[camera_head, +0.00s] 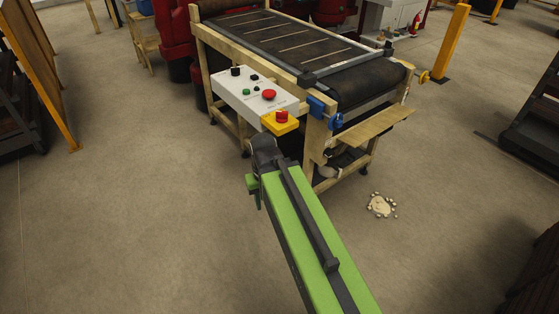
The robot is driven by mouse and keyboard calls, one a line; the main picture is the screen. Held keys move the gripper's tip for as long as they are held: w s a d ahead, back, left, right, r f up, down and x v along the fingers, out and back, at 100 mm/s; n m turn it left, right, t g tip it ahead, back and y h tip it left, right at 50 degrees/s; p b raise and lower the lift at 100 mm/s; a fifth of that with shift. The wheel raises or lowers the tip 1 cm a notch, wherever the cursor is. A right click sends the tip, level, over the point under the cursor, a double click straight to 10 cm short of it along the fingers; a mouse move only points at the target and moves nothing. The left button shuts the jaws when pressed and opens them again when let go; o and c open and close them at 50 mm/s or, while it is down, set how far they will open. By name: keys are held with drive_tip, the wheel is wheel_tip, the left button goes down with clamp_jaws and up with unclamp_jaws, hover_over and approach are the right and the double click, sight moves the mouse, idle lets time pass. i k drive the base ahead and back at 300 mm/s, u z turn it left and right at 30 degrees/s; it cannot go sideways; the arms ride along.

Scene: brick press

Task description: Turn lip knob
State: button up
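A white control panel (232,88) is mounted on the near left corner of a wooden-framed conveyor. It carries two black knobs, a left one (235,71) and a smaller right one (254,77). Their labels are too small to read, so I cannot tell which is the lip knob. Small green buttons (246,91) and a red mushroom button (269,94) are also on it. My green arm reaches up from the bottom edge. Its dark end (264,150) is just in front of the panel's near side, below the knobs and apart from them. My gripper's fingers cannot be made out.
A yellow box (279,124) with a red button is at the panel's near corner. Blue clamps (317,106) and a wooden board (372,130) stick out at the conveyor's right. Pale crumbs (381,205) lie on the floor. The floor left of my arm is clear.

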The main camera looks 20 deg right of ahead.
sight(328, 153)
drive_tip(key=u, duration=0.1)
drive_tip(key=i, duration=1)
drive_tip(key=u, duration=0.05)
